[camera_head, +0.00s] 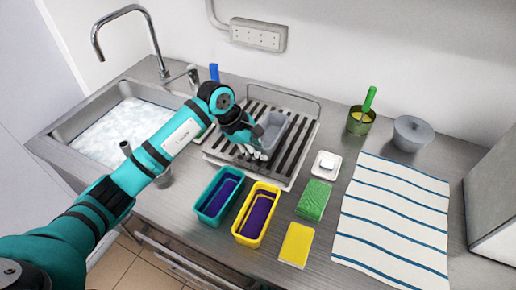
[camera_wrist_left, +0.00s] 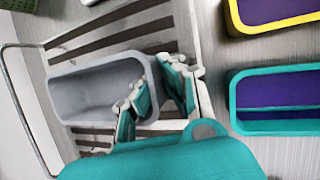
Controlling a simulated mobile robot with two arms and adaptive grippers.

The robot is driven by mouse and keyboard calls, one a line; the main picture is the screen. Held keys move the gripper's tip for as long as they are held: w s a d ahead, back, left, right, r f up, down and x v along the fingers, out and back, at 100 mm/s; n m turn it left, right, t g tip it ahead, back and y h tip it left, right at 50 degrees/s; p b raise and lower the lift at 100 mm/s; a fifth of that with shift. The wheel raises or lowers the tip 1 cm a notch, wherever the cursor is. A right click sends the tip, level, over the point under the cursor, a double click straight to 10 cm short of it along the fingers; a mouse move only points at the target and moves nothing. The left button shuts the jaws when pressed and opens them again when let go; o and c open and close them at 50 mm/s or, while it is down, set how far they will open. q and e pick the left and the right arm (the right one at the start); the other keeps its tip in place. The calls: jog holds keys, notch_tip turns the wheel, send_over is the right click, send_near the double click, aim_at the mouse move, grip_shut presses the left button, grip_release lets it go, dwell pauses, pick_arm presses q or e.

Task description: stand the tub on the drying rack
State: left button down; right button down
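A grey tub (camera_head: 271,130) is at the drying rack (camera_head: 290,171), over its dark slats, with its open mouth showing. The tub also fills the left part of the left wrist view (camera_wrist_left: 75,90). My left gripper (camera_head: 262,150) is at the tub's near side in the head view. In the left wrist view its fingers (camera_wrist_left: 158,88) are at one end of the tub, with one finger overlapping the mouth and the other beside the end wall. Whether they pinch the wall is unclear. The tub's underside is hidden. My right gripper is out of view.
A teal tub (camera_head: 206,212) and a yellow tub (camera_head: 243,236), both purple inside, stand in front of the rack. A green sponge (camera_head: 313,200), yellow sponge (camera_head: 297,244) and striped towel (camera_head: 390,220) lie to the right. A foamy sink (camera_head: 112,135) is left.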

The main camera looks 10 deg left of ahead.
pick_arm(q)
jog(key=shift+f, duration=0.15)
jog(key=c, duration=1.5)
grip_release()
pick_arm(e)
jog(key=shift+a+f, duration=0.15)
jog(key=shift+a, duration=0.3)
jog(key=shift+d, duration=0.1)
